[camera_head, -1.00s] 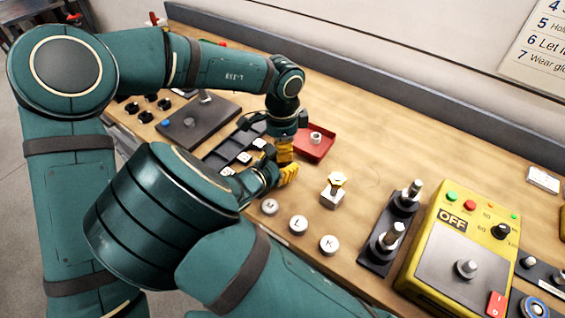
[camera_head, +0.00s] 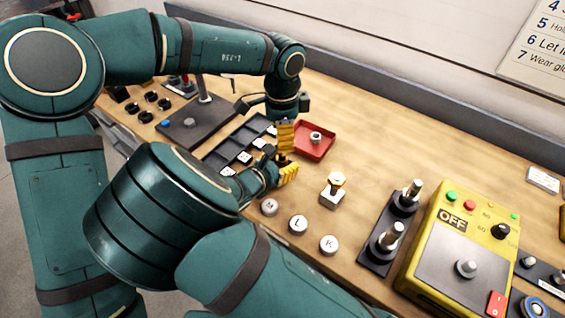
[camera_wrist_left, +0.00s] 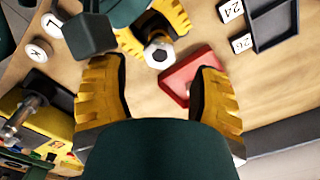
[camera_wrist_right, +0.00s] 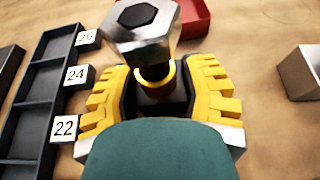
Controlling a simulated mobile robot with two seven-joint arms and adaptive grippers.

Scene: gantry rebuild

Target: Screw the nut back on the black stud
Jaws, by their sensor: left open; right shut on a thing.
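My right gripper (camera_head: 286,172) is shut on the black stud (camera_wrist_right: 153,88), which stands up between its fingers in the right wrist view. A silver hexagonal nut (camera_wrist_right: 143,28) with a dark centre sits at the stud's outer end. The nut (camera_wrist_left: 158,51) also shows in the left wrist view, beyond my left fingertips. How far it is threaded cannot be told. My left gripper (camera_head: 285,137) is open, with nothing between its fingers (camera_wrist_left: 158,75). It is above the right gripper and apart from the nut. In the head view the grippers hide most of the stud and nut.
A red tray (camera_head: 326,153) with a silver nut-like piece (camera_head: 316,137) lies just right of the grippers. A dark compartment tray (camera_wrist_right: 38,95) with numbered tags is left.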

